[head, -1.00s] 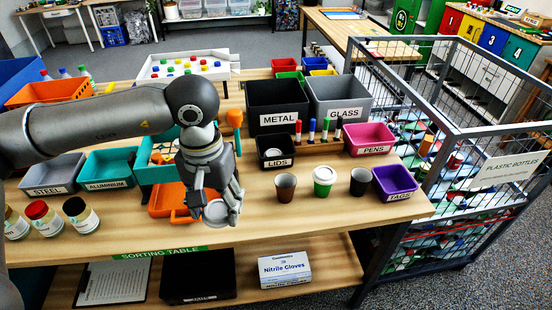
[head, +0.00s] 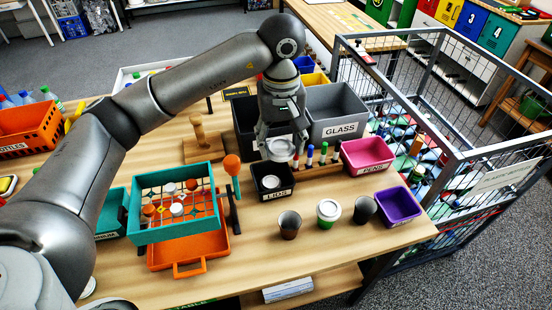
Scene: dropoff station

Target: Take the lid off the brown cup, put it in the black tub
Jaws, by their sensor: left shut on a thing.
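The brown cup (head: 289,225) stands upright and open at the front of the sorting table. The black tub (head: 276,195), labelled LIDS, stands behind and left of it with a white lid (head: 271,182) inside. My left gripper (head: 279,137) points down over the tub's back edge. It is shut on a pale round lid (head: 279,149), which shows just above the tub, apart from the lid inside. The exact height of the held lid is hard to tell. My right gripper is not in view.
A green-and-white cup (head: 328,213) and a dark cup (head: 364,210) stand right of the brown cup. A rack of markers (head: 323,155) is right of the tub; an orange-knobbed stand (head: 232,166) is left. Grey GLASS bin (head: 338,112) is behind.

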